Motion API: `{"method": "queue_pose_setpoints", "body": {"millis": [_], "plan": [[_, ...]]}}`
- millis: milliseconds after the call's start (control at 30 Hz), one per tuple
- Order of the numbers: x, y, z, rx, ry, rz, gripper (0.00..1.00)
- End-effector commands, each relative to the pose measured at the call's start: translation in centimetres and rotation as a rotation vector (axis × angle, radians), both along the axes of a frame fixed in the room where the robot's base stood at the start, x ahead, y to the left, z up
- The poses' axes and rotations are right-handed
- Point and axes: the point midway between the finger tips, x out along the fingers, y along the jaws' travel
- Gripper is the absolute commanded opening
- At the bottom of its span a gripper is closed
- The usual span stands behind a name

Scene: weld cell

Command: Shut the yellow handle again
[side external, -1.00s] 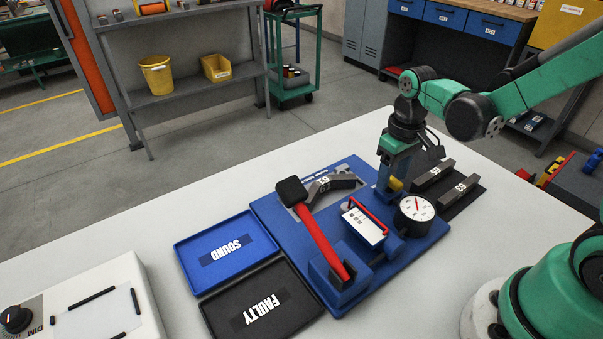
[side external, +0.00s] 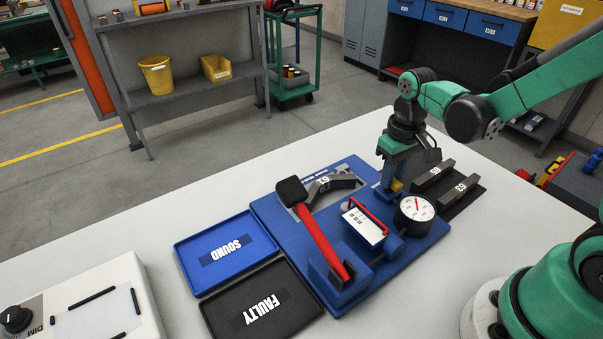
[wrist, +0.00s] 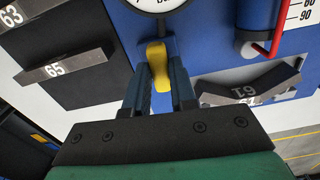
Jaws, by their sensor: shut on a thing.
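The yellow handle (wrist: 157,65) sits between the two fingers of my gripper (wrist: 159,84) in the wrist view, just below the round dial. My gripper is shut on it, with a blue finger on each side. In the side view my gripper (side external: 391,186) points down at the back right of the blue fixture plate (side external: 268,204), and only a small part of the yellow handle (side external: 396,185) shows beside the fingers. The white dial gauge (side external: 417,208) stands right in front of it.
Bars marked 65 (wrist: 65,67) and 63 (wrist: 11,16) lie on a dark mat. Trays marked SOUND (side external: 188,246) and FAULTY (side external: 213,311) lie left.

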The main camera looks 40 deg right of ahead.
Motion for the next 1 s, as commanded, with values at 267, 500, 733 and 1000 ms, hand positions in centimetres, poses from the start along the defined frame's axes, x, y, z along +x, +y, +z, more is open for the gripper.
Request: {"method": "queue_pose_setpoints", "body": {"millis": [267,500,733,1000], "plan": [[0.01,0.02,-0.01,-0.001,0.001,-0.208,0.00],[0.02,0.01,-0.02,0.000,0.001,-0.437,0.00],[0.02,0.01,-0.03,0.000,0.001,-0.655,0.00],[0.02,0.01,-0.03,0.000,0.001,-0.912,0.00]]}}
